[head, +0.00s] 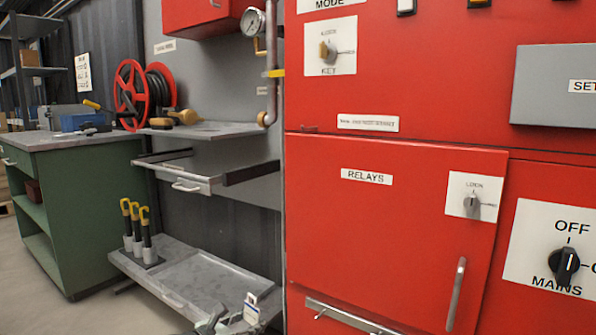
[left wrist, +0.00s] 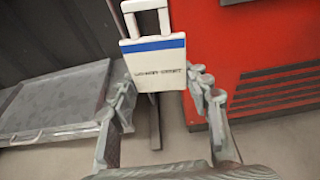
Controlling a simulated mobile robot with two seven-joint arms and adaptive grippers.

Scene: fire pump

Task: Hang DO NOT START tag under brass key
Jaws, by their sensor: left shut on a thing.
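The DO NOT START tag (left wrist: 154,72) is a white plate with a blue band, dark lettering and a white loop on top. In the left wrist view it stands upright between the fingers of my left gripper (left wrist: 161,83), which is shut on it. In the head view the tag (head: 251,309) and my left gripper (head: 234,318) show at the bottom edge, low in front of the red cabinet. The brass key (head: 327,51) sits in the white KEY plate (head: 343,47) high on the cabinet, well above and right of my gripper. My right gripper is out of view.
The red cabinet (head: 390,235) has a RELAYS door with a vertical handle (head: 456,294), a lock (head: 472,204) and a MAINS switch (head: 565,266). Left of it are a shelf (head: 205,130), an open drawer (head: 185,180), a vertical pipe with a gauge (head: 253,22) and a green workbench (head: 80,195).

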